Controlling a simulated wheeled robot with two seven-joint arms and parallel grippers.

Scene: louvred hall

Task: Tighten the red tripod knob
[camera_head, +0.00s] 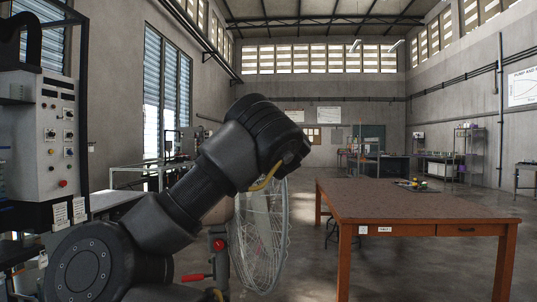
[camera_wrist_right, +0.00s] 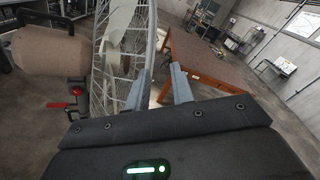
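A small round red knob (camera_head: 219,244) shows on a dark upright post behind my arm in the head view. A red lever-like handle (camera_head: 192,277) sticks out to the left below it. I cannot tell which is the tripod knob. In the right wrist view, the red knob (camera_wrist_right: 77,91) and the red handle (camera_wrist_right: 57,105) are at the left, under a tan cylinder. My right gripper (camera_wrist_right: 158,86) is open, with its two grey fingers apart and empty, to the right of the knob. My left gripper is not in view.
A large wire fan guard (camera_head: 262,235) stands right beside the post; it also shows in the right wrist view (camera_wrist_right: 120,55). A brown table (camera_head: 415,202) with small items stands to the right. A control panel (camera_head: 48,135) is at the left. Floor between fan and table is open.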

